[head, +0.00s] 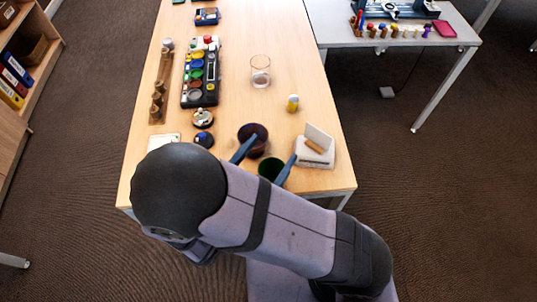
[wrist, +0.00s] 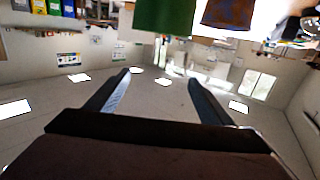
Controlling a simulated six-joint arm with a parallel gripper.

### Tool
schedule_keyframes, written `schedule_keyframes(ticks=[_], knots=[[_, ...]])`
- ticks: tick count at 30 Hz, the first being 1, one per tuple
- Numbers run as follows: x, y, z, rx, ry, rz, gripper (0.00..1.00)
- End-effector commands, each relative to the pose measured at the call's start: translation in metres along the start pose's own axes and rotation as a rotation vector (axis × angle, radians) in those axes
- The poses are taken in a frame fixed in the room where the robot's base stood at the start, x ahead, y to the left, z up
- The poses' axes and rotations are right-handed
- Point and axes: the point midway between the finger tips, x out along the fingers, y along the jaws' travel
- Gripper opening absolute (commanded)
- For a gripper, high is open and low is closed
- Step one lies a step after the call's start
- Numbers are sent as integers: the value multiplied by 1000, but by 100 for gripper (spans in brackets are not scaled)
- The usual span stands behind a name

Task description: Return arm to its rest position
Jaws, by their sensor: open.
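My gripper (head: 268,152) is open over the near end of the wooden table (head: 228,120), its two dark blue fingers spread apart. A green cup (head: 270,167) shows between the fingers in the head view, and a dark brown cup (head: 260,147) stands just behind it, by the left finger. In the wrist view, my open gripper (wrist: 158,77) has nothing between its fingertips. The green cup (wrist: 165,18) and the brown cup (wrist: 230,12) show at the top edge there, apart from the fingers.
A white block with an upright card (head: 316,152) stands right of the cups. A yellow-and-white bottle (head: 293,103) and a clear glass (head: 260,78) stand farther back. A black tray with coloured pots (head: 212,98) and a wooden rack (head: 158,100) line the left side.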

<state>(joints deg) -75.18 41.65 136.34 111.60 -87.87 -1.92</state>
Motion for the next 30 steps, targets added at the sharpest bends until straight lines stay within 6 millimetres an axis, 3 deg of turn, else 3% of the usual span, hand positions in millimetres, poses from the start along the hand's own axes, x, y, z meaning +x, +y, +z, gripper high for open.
schedule_keyframes(ticks=[14,24,30], knots=[[7,-7,5,18,-52,-13,74],[42,-70,34,132,-461,-174,74],[49,-103,37,157,-703,-316,74]])
